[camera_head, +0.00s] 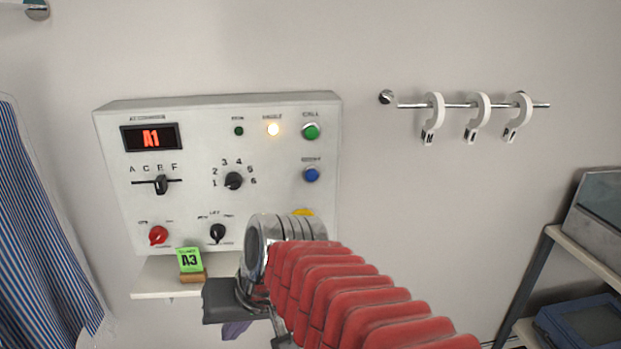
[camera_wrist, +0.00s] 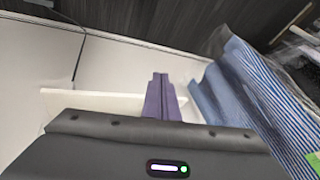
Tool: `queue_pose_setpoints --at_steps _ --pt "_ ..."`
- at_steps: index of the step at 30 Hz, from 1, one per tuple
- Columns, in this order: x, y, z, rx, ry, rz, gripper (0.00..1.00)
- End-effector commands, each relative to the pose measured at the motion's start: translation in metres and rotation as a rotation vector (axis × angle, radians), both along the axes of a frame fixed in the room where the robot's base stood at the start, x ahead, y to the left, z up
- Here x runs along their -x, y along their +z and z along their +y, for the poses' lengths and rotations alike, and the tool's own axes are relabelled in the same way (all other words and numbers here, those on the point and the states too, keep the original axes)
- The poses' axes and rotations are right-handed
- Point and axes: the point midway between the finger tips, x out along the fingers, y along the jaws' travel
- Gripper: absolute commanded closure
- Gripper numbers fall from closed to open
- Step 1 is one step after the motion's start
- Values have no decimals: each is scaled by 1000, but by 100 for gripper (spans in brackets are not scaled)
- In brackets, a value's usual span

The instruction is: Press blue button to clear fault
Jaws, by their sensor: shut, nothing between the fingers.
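The blue button (camera_head: 312,175) is on the right side of the white control panel (camera_head: 270,200), below a green button (camera_head: 311,131). The blue button does not show in the wrist view.
My arm covers the panel's lower right, partly hiding a yellow part (camera_head: 303,212). A striped blue cloth (camera_head: 40,220) hangs left. A hook rail (camera_head: 460,105) and a rack (camera_head: 570,245) are right.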

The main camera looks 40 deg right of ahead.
Motion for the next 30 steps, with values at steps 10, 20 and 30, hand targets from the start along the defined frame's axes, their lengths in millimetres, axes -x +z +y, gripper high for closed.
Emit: queue_pose_setpoints --at_steps 10,20,30 --pt "-58 26 -57 -368 -371 -33 100" --pt "-89 58 -147 -680 -696 -154 100" --pt "-80 93 -247 -938 -959 -331 100"
